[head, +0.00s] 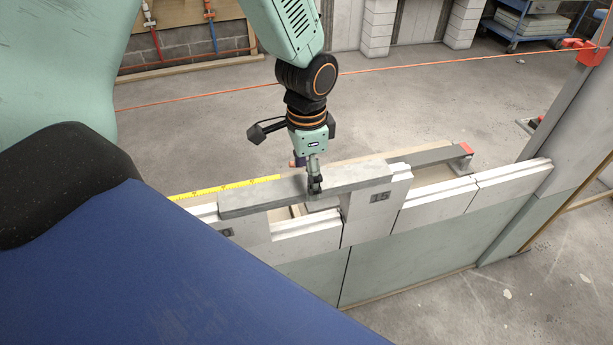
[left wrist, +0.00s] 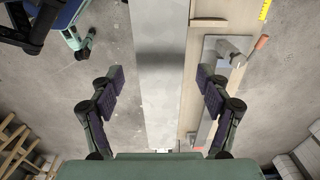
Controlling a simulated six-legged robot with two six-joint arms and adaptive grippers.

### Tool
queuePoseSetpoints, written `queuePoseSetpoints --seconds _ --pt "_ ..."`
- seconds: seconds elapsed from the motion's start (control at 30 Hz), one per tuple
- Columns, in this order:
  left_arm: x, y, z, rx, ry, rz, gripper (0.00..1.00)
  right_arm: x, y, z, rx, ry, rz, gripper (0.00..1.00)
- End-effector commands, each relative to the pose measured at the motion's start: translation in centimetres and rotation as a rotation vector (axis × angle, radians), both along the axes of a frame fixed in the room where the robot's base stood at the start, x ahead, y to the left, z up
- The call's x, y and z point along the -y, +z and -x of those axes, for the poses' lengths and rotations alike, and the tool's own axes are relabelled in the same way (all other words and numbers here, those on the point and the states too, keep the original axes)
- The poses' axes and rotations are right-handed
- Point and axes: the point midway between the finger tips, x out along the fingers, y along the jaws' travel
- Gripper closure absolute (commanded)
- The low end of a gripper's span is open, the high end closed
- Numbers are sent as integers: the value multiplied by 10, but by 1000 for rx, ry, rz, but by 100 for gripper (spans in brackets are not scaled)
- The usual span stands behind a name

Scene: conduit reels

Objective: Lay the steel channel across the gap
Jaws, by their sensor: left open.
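The steel channel (head: 262,196) is a long grey bar. My left gripper (head: 315,187) points straight down at the middle of the channel. In the left wrist view the channel (left wrist: 160,45) runs between the two spread fingers (left wrist: 160,85), with clear space on both sides, so the gripper is open. My right gripper is not recognisable in either view.
A wooden plank (left wrist: 207,12) runs beside the channel. A metal tool with an orange handle (left wrist: 261,42) lies on it. A yellow tape (head: 225,187) and an orange string line (head: 440,66) are behind. A grey post (head: 555,140) stands right. Open floor lies beyond.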

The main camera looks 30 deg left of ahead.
Motion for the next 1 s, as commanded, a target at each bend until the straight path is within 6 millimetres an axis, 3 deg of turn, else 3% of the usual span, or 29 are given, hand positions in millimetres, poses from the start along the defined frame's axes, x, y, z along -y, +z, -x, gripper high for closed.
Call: queuePoseSetpoints --seconds 0.3,0.5,0.7,1.0 --pt "0 66 -1 6 1 1 23 0 0 0 0 0 0 54" --pt "0 95 -1 4 -1 0 23 0 0 0 0 0 0 54" --pt "0 106 -1 1 0 1 23 0 0 0 0 0 0 54" --pt "0 106 -1 1 0 1 23 0 0 0 0 0 0 54"
